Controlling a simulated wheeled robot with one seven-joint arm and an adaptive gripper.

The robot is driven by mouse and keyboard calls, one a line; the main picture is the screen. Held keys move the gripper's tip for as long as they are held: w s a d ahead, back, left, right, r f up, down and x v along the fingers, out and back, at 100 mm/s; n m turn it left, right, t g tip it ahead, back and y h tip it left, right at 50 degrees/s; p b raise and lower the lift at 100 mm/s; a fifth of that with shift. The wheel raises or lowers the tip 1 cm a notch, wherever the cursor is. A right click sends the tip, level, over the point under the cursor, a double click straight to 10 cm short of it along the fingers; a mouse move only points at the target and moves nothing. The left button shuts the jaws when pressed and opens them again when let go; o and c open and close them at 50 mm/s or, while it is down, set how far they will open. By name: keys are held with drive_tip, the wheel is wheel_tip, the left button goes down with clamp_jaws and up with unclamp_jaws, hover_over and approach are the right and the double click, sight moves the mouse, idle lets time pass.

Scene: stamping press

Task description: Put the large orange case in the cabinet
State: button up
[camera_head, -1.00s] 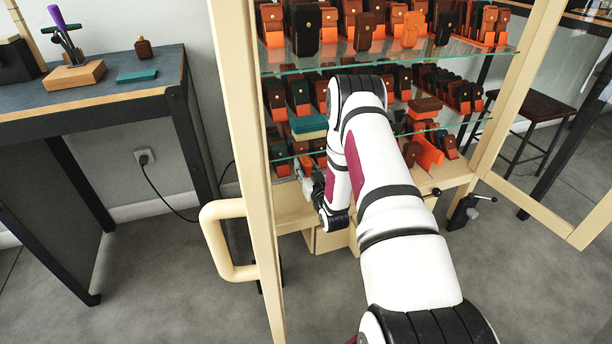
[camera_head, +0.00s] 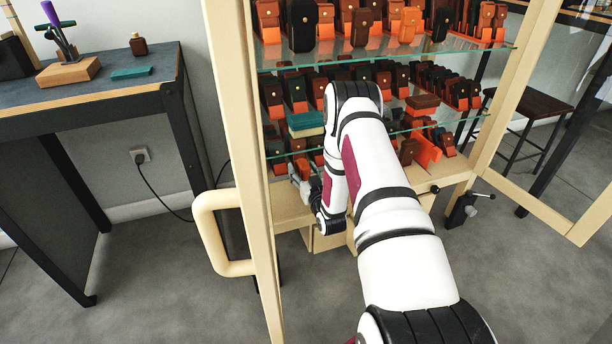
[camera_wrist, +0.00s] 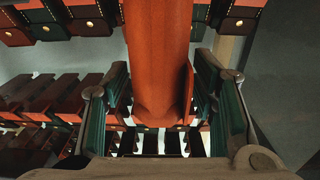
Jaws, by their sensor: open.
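The cabinet (camera_head: 228,120) has a pale wooden frame and glass shelves, with its door open at the right. My gripper (camera_head: 301,184) is at the cabinet's lower left, low by the bottom shelf and partly hidden by my arm. In the wrist view my gripper (camera_wrist: 163,105) is open, its two green-padded fingers apart. A large orange case (camera_wrist: 158,55) stretches between and beyond the fingers, with a visible gap on the left side. Whether the right finger touches it I cannot tell.
Rows of brown, black, green and orange cases fill the glass shelves (camera_head: 380,127) around my gripper. The cabinet's big handle (camera_head: 205,232) stands out at the left. A workbench (camera_head: 95,95) is at the left and a dark stool (camera_head: 535,103) at the right.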

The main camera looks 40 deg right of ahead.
drive_tip(key=p+v, duration=0.4)
drive_tip(key=v, duration=0.8)
drive_tip(key=shift+r, duration=0.1)
